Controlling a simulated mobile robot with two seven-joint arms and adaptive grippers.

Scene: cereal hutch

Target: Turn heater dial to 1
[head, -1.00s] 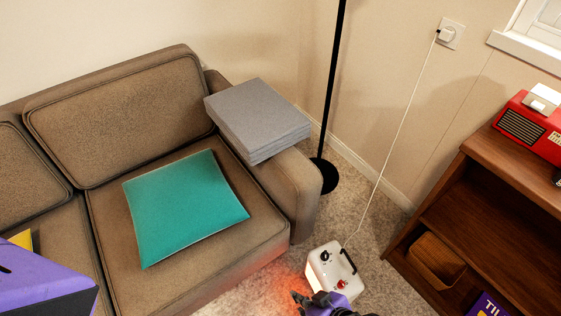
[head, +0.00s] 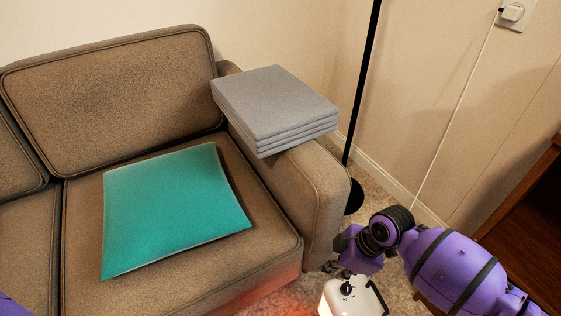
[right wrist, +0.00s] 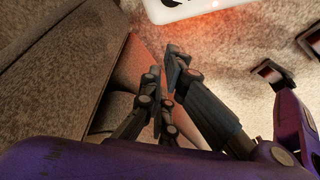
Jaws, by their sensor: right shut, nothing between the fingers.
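The white heater (head: 355,303) stands on the carpet at the bottom of the head view, cut off by the frame edge. A black dial (head: 347,287) shows on its top, and I cannot read its setting. A black handle (head: 378,299) runs along its right side. My right gripper (head: 333,268) is just behind and above the heater, close to the dial, shut and empty. In the right wrist view its dark fingers (right wrist: 167,72) point up towards the heater's white edge (right wrist: 185,9), with a visible gap. My left gripper is out of view.
The brown sofa (head: 275,190) with a teal cushion (head: 172,208) and stacked grey slabs (head: 276,108) stands left of the heater. A black lamp pole (head: 366,90) rises behind. A white cord (head: 456,110) runs to the wall socket. A wooden shelf (head: 535,225) stands at right.

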